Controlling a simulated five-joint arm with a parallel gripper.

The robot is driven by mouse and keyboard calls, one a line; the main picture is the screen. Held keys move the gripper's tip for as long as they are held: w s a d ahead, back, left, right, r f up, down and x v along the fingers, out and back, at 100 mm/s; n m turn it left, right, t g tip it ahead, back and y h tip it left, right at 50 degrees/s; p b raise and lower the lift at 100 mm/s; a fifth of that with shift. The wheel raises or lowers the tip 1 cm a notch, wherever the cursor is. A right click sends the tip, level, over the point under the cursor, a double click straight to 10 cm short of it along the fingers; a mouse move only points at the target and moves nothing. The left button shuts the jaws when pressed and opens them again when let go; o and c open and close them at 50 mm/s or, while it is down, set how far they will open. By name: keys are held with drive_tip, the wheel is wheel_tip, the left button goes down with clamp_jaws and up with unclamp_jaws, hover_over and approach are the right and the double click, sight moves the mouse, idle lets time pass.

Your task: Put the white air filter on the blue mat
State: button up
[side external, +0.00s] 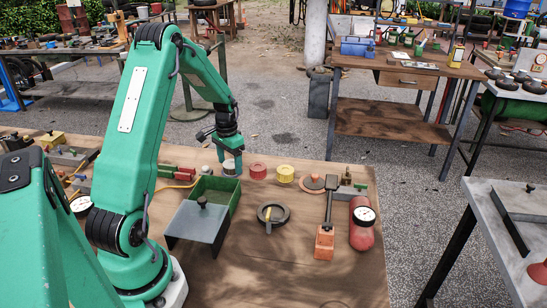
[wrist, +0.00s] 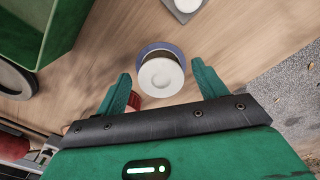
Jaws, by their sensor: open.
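The white air filter (wrist: 161,76) stands upright, its round white top facing the wrist camera and its dark side showing behind. A round blue mat (wrist: 150,48) shows as a rim around the filter's far side, and the filter appears to stand on it. In the side view the filter (side external: 229,170) is mostly below my gripper (side external: 230,157). In the wrist view my gripper (wrist: 164,78) is open, one finger on each side of the filter, with gaps between. The near part of the mat is hidden by the filter.
A green bin (side external: 222,189) stands close by on the near side. A red filter (side external: 258,171) and a yellow filter (side external: 285,173) stand to the right. A small white round part (side external: 206,170) is on the left. The front right of the table (side external: 345,278) is clear.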

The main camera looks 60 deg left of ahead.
sight(231, 164)
wheel_tip(231, 164, up, 12)
drive_tip(key=shift+f, duration=0.15)
idle(0.4)
idle(0.3)
drive_tip(key=s+d+r+m+t+y, duration=0.1)
drive_tip(key=d+r, duration=0.4)
drive_tip(key=d, duration=0.3)
drive_tip(key=s+d+r+t, duration=0.1)
drive_tip(key=d+r, duration=0.4)
drive_tip(key=d, duration=0.4)
drive_tip(key=s+d+r+m+t+h, duration=0.1)
drive_tip(key=s+d+t, duration=0.2)
drive_tip(key=s+d, duration=0.8)
drive_tip(key=shift+s+d+r+t, duration=0.15)
drive_tip(key=shift+s+d+t, duration=0.2)
drive_tip(key=shift+d, duration=0.8)
